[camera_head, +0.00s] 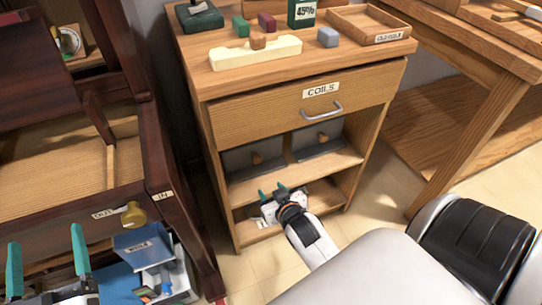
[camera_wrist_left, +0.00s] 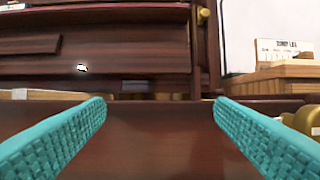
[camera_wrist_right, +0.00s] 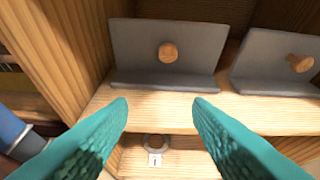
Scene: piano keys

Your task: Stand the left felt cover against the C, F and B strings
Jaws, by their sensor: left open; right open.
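The left felt cover (camera_head: 236,160) is a grey upright panel with a flat foot and a round wooden knob. It stands on the cabinet's upper shelf, beside a matching right cover (camera_head: 333,134). In the right wrist view the left cover (camera_wrist_right: 135,45) is straight ahead, with the right cover (camera_wrist_right: 262,60) to its right. My right gripper (camera_head: 272,191) is open and empty, in front of and below the shelf, apart from the covers. My left gripper (camera_head: 46,255) is open and empty by the dark piano case (camera_head: 160,150). I cannot make out the C, F and B strings.
The cabinet has a closed COILS drawer (camera_head: 270,110) above the shelf and a lower shelf with a tagged ring (camera_wrist_right: 155,143). Blocks and a tray (camera_head: 345,22) sit on top. A brass knob (camera_head: 134,215) and a blue box (camera_head: 140,243) are near the piano.

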